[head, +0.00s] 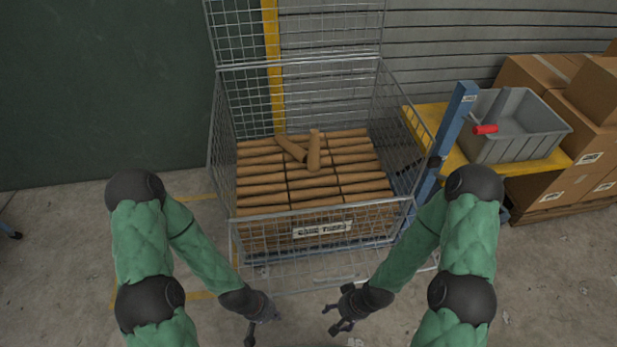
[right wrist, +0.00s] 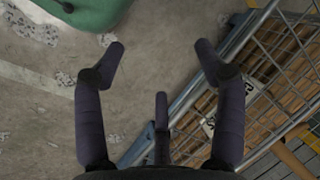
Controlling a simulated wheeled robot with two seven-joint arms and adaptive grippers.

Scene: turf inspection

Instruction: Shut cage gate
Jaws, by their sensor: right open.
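The wire mesh cage (head: 222,150) stands ahead of me, holding rows of brown tubes (head: 315,180). Its front has a low mesh wall with a white label (head: 323,229). A mesh panel, seemingly the gate (head: 340,278), hangs folded down and outward below that front; its upper opening is clear. My left gripper (head: 262,330) is in front of the panel's left part, apart from it; its jaws are too small to judge. My right gripper (head: 333,320) is open and empty in front of the panel's middle. In the right wrist view its fingers (right wrist: 161,52) are spread beside the cage's metal bar (right wrist: 185,100).
A blue post (head: 455,120) stands at the cage's right side. Beyond it, a grey bin (head: 510,130) with a red-handled tool (head: 485,129) sits on a yellow surface, beside cardboard boxes (head: 590,115). Concrete floor (head: 60,250) is open at left.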

